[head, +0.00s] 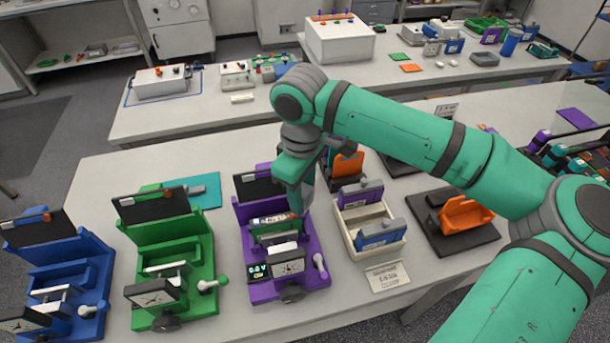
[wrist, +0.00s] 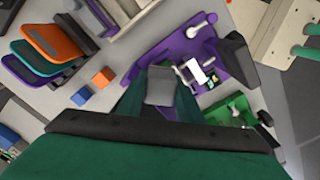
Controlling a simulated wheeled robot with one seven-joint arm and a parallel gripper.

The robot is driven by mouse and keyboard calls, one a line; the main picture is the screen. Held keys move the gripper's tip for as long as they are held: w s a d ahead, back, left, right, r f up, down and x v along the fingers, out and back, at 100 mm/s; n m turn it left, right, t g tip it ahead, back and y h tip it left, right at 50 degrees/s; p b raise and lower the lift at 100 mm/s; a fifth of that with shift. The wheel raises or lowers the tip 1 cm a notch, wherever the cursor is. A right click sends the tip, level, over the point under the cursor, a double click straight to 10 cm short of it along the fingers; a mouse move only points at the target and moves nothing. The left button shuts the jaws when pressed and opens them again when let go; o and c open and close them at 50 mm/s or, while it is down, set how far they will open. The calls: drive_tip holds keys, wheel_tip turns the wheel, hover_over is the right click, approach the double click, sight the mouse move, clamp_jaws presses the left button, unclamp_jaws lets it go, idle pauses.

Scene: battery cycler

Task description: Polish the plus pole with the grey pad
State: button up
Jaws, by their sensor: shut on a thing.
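My gripper (head: 301,200) is over the purple cycler bay (head: 244,215) in the head view, pointing down. In the wrist view my gripper (wrist: 160,98) is shut on a grey pad (wrist: 160,84), which shows between the fingers. A green-sided cell (head: 275,230) sits in the purple bay, just left of the fingertips. The purple bay also shows beyond the pad in the wrist view (wrist: 181,46). I cannot tell whether the pad touches the cell. The plus pole is too small or hidden to make out clearly.
A green bay (head: 203,240) and a blue bay (head: 90,270) stand to the left. A cream tray (head: 345,235) with blue and purple items is close on the right. An orange holder (head: 466,214) stands farther right. Small orange (wrist: 103,78) and blue (wrist: 81,95) blocks lie near my fingers.

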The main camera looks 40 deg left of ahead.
drive_tip(key=shift+s+r, duration=0.1)
drive_tip(key=shift+r, duration=2.65)
